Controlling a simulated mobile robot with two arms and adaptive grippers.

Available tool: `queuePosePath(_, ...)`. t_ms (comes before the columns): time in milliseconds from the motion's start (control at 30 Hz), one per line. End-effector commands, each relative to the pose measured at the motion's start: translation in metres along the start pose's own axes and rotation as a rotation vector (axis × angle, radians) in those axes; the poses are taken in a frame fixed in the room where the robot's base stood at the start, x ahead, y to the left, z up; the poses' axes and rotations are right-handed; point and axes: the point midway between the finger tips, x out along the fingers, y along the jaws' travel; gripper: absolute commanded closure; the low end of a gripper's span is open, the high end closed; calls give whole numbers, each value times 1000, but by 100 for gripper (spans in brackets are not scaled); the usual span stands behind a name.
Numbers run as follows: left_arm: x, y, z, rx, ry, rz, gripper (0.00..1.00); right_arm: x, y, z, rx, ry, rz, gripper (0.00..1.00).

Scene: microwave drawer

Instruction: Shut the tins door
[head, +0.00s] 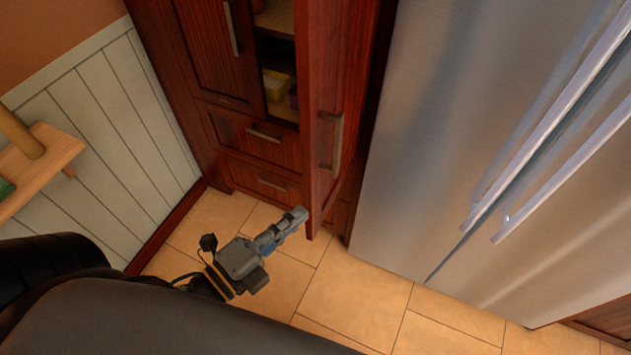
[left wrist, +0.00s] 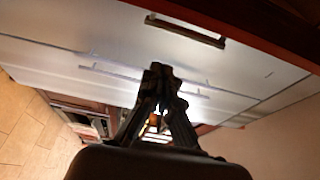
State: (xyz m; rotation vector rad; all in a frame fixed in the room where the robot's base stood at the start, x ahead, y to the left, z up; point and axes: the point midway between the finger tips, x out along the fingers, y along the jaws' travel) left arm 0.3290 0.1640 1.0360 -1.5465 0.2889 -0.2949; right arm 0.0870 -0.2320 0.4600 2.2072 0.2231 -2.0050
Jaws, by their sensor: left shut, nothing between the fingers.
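The open dark red cabinet door (head: 345,70), taken to be the tins door, stands swung out toward me, with a vertical metal handle (head: 337,142). Its shelves (head: 272,20) show through the gap, with a yellow item (head: 277,84) on one; I cannot make out tins. My left gripper (head: 300,213) is shut and empty, just left of the door's lower outer corner; I cannot tell if they touch. In the left wrist view the shut fingertips (left wrist: 160,72) are in the middle, with a dark red panel and handle (left wrist: 185,30) above. My right gripper is not in view.
The other cabinet door (head: 212,45) is shut, with two shut drawers (head: 255,132) below. A steel fridge (head: 430,130) with long handles stands close on the right. A wooden shelf or table (head: 45,165) is at the left. The tiled floor (head: 355,300) in front is clear.

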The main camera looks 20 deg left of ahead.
Motion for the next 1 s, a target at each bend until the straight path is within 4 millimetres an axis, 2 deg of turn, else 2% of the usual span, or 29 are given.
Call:
queuePosePath(267, 41, -5, 1, -1, 0, -2, 100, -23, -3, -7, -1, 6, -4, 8)
queuePosePath(567, 96, -4, 1, -2, 0, -1, 100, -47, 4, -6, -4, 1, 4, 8)
queuePosePath(800, 84, 0, 31, -4, -2, 4, 100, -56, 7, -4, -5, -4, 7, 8)
queuePosePath(1000, 81, 1, 38, -5, -1, 2, 100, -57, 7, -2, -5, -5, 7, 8)
